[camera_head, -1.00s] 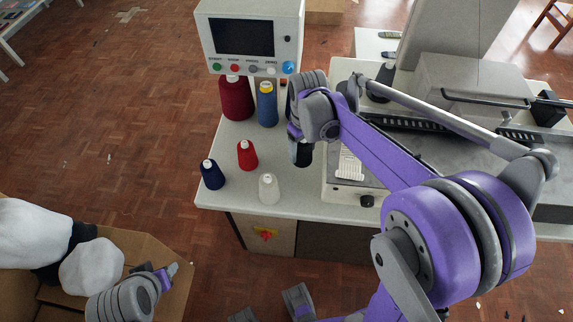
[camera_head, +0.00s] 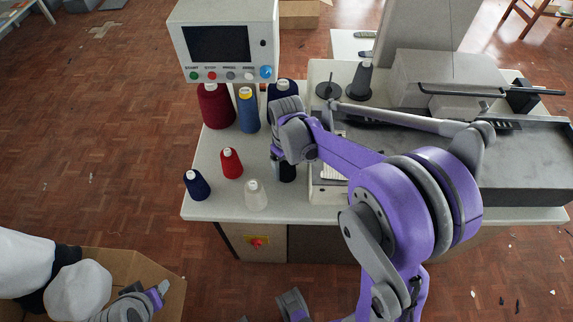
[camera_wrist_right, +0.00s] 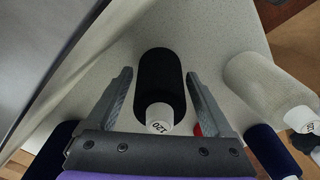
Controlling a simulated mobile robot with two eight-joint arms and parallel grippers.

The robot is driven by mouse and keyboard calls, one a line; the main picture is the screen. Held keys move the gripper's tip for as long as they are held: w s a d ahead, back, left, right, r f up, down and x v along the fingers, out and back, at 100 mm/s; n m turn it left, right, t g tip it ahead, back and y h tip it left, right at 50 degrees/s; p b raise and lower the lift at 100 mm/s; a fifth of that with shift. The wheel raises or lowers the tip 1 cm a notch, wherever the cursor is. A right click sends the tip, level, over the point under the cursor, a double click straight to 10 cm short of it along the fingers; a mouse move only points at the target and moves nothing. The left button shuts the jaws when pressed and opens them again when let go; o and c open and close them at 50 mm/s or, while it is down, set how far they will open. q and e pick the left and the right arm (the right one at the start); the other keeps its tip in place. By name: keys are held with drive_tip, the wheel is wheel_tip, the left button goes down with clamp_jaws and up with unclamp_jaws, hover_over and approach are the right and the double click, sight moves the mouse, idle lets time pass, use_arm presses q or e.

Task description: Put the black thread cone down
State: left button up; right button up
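The black thread cone (camera_wrist_right: 160,75) has a white tip and sits between the two fingers of my right gripper (camera_wrist_right: 160,72) in the right wrist view.
Near the held cone stand a white cone (camera_head: 256,196), a red cone (camera_head: 231,164) and a small navy cone (camera_head: 196,186). Behind are a large dark red cone (camera_head: 215,108), a blue cone (camera_head: 248,112) and a large navy cone (camera_head: 282,88). The sewing machine (camera_head: 450,80) is to the right.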

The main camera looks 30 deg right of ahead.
drive_tip(key=shift+o, duration=0.7)
drive_tip(key=shift+r, duration=0.15)
